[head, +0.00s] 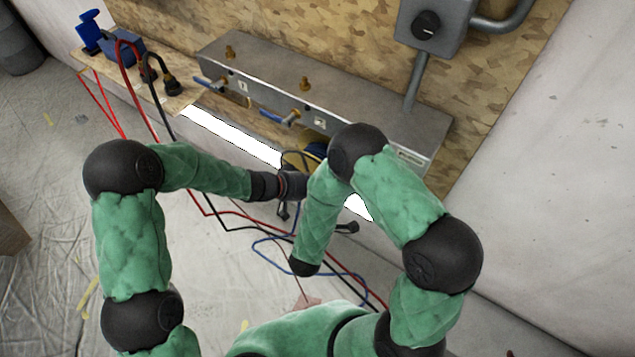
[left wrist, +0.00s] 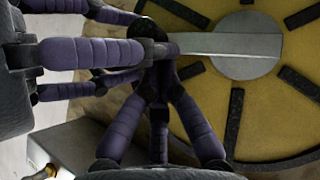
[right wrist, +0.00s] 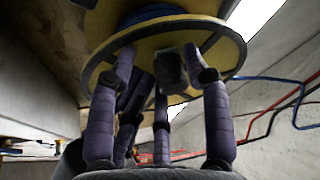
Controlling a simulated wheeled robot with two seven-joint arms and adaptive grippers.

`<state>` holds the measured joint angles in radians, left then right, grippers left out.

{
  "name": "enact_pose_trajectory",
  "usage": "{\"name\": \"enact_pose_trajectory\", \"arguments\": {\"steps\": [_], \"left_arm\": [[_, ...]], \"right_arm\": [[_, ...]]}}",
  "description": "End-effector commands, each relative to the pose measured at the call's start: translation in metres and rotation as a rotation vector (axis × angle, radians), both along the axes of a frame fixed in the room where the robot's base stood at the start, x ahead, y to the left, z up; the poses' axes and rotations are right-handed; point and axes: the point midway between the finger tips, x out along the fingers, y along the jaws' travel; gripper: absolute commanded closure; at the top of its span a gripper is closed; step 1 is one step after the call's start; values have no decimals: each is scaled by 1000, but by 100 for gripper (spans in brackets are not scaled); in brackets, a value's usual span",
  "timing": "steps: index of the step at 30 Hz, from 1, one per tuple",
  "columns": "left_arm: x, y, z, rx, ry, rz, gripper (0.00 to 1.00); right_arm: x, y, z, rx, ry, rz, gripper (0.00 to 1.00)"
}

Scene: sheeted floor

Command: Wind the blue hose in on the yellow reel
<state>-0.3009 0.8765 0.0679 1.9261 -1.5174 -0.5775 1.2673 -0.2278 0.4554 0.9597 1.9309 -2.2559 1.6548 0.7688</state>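The yellow reel (head: 318,150) is mostly hidden behind my right arm in the head view. The left wrist view shows its yellow face (left wrist: 262,110) with black ribs, a grey hub and a grey crank arm (left wrist: 225,44). My left gripper (left wrist: 157,60) has its fingertips drawn together at the dark handle on the crank's outer end. My right gripper (right wrist: 160,65) has its fingers spread below the reel (right wrist: 235,45), around a dark block I cannot identify. Blue hose (right wrist: 150,12) lies on the reel; more blue hose (head: 268,241) lies loose on the floor.
A grey metal cabinet (head: 345,95) with brass fittings stands against the chipboard wall. Red and black hoses (head: 215,212) run beside the blue one. A blue vise (head: 120,47) sits at the back left. The sheeted floor (head: 50,220) is open at left. The two grippers are close together.

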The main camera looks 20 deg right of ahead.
Motion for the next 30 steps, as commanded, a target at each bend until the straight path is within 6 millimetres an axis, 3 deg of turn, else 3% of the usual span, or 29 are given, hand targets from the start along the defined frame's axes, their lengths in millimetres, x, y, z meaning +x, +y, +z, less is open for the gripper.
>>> {"name": "enact_pose_trajectory", "arguments": {"steps": [11, 30], "left_arm": [[-2, 1, -3, 4, 5, -1, 100], [1, 1, 0, 0, 0, 2, 100]], "right_arm": [[-2, 8, 5, 4, -13, 8, 48], [-70, 52, 24, 1, -6, 9, 48]]}}
